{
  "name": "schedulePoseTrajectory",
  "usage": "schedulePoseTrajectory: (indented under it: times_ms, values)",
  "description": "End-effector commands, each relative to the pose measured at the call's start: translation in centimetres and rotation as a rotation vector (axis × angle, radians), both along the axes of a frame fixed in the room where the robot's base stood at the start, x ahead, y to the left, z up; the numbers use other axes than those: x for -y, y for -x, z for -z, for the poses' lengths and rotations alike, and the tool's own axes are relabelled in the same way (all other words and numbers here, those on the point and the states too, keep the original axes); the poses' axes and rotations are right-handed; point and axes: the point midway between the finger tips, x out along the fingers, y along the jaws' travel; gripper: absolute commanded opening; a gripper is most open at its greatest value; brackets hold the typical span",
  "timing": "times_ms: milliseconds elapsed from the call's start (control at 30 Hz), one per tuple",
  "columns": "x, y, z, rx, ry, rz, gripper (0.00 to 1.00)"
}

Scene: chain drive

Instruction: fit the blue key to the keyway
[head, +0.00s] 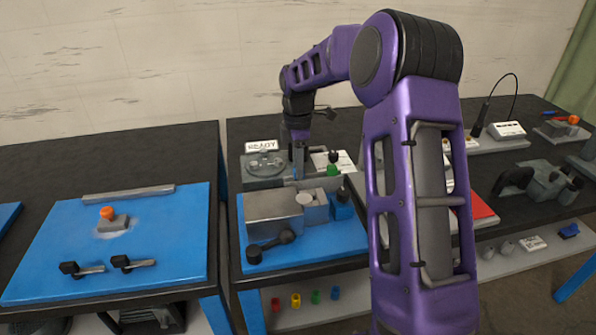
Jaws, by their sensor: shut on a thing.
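My gripper (298,163) points down over the middle table, behind the grey metal block on the blue plate. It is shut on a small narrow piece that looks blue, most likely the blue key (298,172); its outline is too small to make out. A grey fixture with round parts (263,164) stands just left of my gripper, in front of a "READY" sign. I cannot make out the keyway, nor whether the held piece touches anything.
The blue plate (300,250) carries a grey block (273,213), a black-knobbed lever (270,243) and a blue block (342,207). A green part (333,170) stands right of my gripper. My purple arm hides the table's right part.

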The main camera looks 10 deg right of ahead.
Motion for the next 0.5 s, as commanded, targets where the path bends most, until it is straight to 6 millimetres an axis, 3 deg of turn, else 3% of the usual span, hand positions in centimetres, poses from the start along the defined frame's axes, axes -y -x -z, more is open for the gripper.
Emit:
schedulePoseTrajectory:
  times_ms: [300,500]
  values:
    - [0.0,-0.1,-6.2,0.005,-0.001,0.001,0.00]
    - [0.1,0.3,-9.3,0.003,0.001,-0.001,0.00]
